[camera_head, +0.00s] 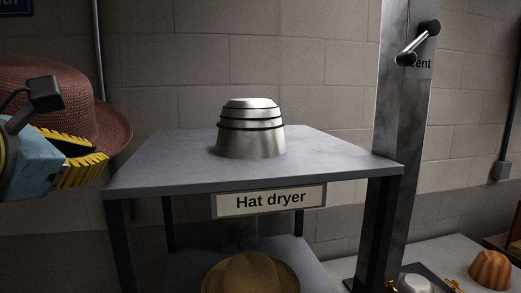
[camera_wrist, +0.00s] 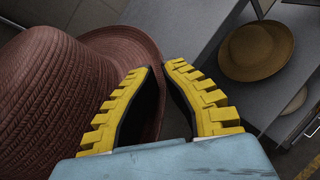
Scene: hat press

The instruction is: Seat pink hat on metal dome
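The pink hat (camera_head: 70,95), a dusky reddish woven hat with a wide brim, is in the air at the left of the head view. It fills the left of the wrist view (camera_wrist: 60,100). My gripper (camera_head: 92,157) has its yellow fingers at the hat's brim. In the wrist view my gripper (camera_wrist: 157,68) has its fingertips close together with the brim between them; the exact contact is partly hidden. The metal dome (camera_head: 250,137), silver with dark rings, stands bare on the grey table, to the right of the hat and apart from it.
The grey table top (camera_head: 330,150) is clear around the dome and carries a "Hat dryer" sign (camera_head: 270,200). A tan hat (camera_head: 250,275) lies on the shelf below. A metal post (camera_head: 400,140) with a lever (camera_head: 418,42) rises at the right. An orange mould (camera_head: 490,270) sits lower right.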

